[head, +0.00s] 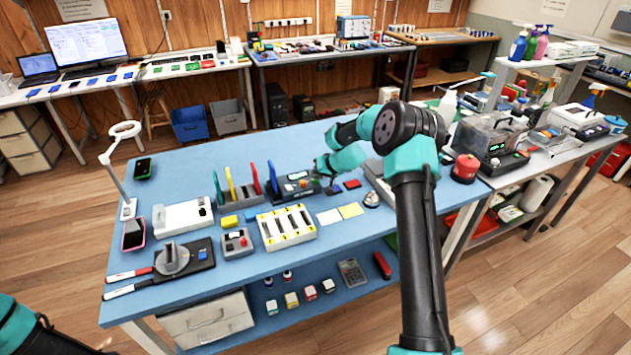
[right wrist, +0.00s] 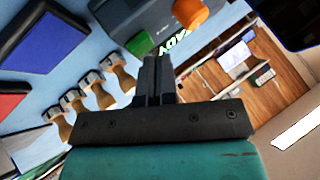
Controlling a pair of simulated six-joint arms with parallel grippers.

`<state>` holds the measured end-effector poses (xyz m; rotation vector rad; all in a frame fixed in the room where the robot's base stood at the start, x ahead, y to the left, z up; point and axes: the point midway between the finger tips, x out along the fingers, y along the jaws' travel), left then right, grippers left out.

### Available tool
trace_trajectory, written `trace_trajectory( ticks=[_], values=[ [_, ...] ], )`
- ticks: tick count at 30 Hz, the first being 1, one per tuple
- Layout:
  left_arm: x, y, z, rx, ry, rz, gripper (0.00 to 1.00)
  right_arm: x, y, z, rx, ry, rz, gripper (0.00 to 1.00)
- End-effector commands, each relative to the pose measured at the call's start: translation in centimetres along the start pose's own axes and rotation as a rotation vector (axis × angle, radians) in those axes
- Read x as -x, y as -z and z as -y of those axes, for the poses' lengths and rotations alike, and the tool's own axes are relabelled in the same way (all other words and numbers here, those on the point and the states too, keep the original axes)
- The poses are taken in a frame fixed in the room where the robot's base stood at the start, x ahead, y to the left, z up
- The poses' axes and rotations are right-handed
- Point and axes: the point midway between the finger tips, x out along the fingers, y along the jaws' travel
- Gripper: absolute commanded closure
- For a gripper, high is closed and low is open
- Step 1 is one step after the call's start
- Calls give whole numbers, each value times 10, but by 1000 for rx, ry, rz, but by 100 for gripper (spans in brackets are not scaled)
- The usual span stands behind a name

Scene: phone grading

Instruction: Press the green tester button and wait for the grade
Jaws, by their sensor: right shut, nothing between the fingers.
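The dark tester (head: 289,190) sits on the blue table in the head view; its grey-blue casing (right wrist: 150,12) fills the top of the right wrist view. Its green button (right wrist: 140,43) is just beyond my right fingertips (right wrist: 153,62); I cannot tell if they touch it. An orange knob (right wrist: 190,12) is beside it. Green lit letters ending in "ADY" (right wrist: 176,45) show on the tester, partly hidden. My right gripper (head: 324,171) is shut and empty, at the tester's right end in the head view. Only part of my left arm shows at the lower left; its gripper is out of view.
A blue pad (right wrist: 38,32) and a red pad (right wrist: 10,106) lie near the gripper, with several wooden-handled stamps (right wrist: 98,90). The table's back left is mostly clear.

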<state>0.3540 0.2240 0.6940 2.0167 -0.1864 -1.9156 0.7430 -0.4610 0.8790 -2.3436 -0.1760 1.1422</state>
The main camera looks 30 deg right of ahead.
Motion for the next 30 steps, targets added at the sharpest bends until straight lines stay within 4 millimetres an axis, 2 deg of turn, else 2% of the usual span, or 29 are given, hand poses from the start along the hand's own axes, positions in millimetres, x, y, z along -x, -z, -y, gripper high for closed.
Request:
trace_trajectory(
  ticks=[30],
  values=[
    [0,0,0,0,0,0,57,-6,-4,-4,-1,0,1,100]
  ],
)
